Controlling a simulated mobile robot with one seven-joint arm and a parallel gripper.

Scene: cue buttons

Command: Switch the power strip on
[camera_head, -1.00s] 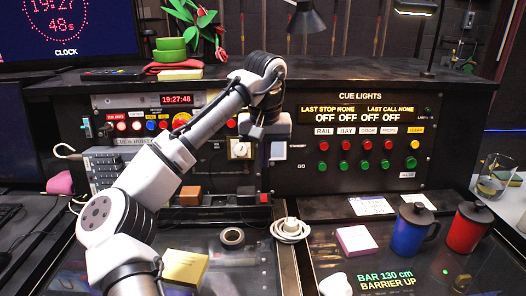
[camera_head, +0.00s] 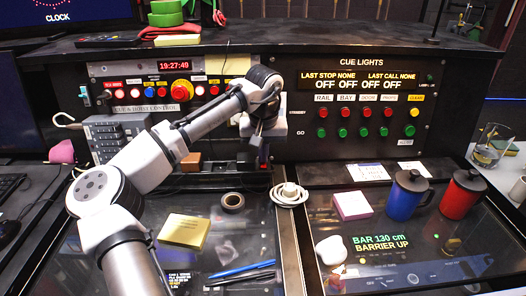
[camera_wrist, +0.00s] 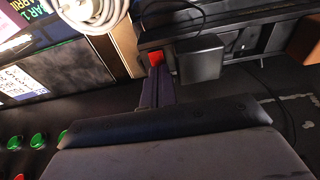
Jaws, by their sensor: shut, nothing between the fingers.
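The black power strip (camera_head: 226,168) lies on the desk at the foot of the control panel, partly hidden behind my arm in the head view. In the wrist view, the strip (camera_wrist: 165,40) has a bright red switch (camera_wrist: 155,58) at its end. A black plug block (camera_wrist: 200,60) sits along it. My gripper (camera_wrist: 157,75) is shut and empty, its fingertips right at the red switch. I cannot tell whether they touch it or which way it is tipped. In the head view my gripper (camera_head: 263,158) points down over the strip's right end.
A white coiled cable (camera_head: 289,194) lies close to the strip's right end. The button panel (camera_head: 352,110) rises behind.

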